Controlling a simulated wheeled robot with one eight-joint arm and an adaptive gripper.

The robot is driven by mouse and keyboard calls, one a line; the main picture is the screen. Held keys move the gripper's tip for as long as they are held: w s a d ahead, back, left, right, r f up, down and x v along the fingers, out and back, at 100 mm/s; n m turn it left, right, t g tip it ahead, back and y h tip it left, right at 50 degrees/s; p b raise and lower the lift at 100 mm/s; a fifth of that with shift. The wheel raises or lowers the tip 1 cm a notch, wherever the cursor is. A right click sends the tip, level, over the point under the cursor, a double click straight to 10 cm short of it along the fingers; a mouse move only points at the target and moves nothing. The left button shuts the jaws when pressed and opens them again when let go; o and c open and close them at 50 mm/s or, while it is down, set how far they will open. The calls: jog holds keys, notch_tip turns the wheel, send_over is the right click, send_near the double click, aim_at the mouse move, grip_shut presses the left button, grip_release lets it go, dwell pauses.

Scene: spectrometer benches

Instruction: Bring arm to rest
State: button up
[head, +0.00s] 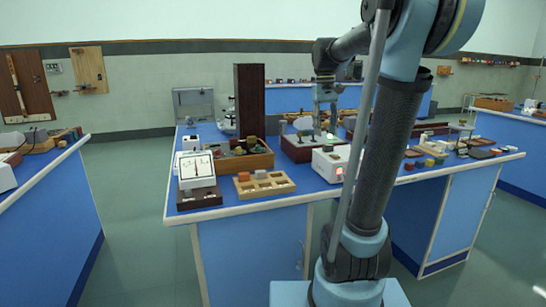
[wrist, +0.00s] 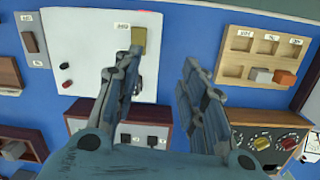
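My gripper (wrist: 165,72) shows in the wrist view with its two fingers apart and nothing between the tips. It is open above the blue bench. A white instrument (wrist: 78,35) with red and black knobs lies below the left finger in the wrist view. In the head view my arm hides part of the bench.
A wooden compartment tray (head: 263,185) holds small blocks and also shows in the wrist view (wrist: 260,55). A dial meter (head: 197,170) stands at the bench's front left. A tall dark wooden cabinet (head: 249,100) rises behind a wooden box (head: 236,163). Open floor lies left of the bench.

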jog(key=s+f+m+t, duration=0.1)
jog(key=s+f+t, duration=0.2)
jog(key=s+f, duration=2)
jog(key=shift+s+f+m+y, duration=0.3)
jog(key=shift+f+m, duration=0.1)
jog(key=shift+f, duration=0.4)
jog(key=shift+d, duration=0.1)
jog(key=shift+w+f, duration=0.2)
jog(key=shift+w, duration=0.3)
jog(key=shift+s, duration=0.15)
jog(key=shift+c, duration=0.6)
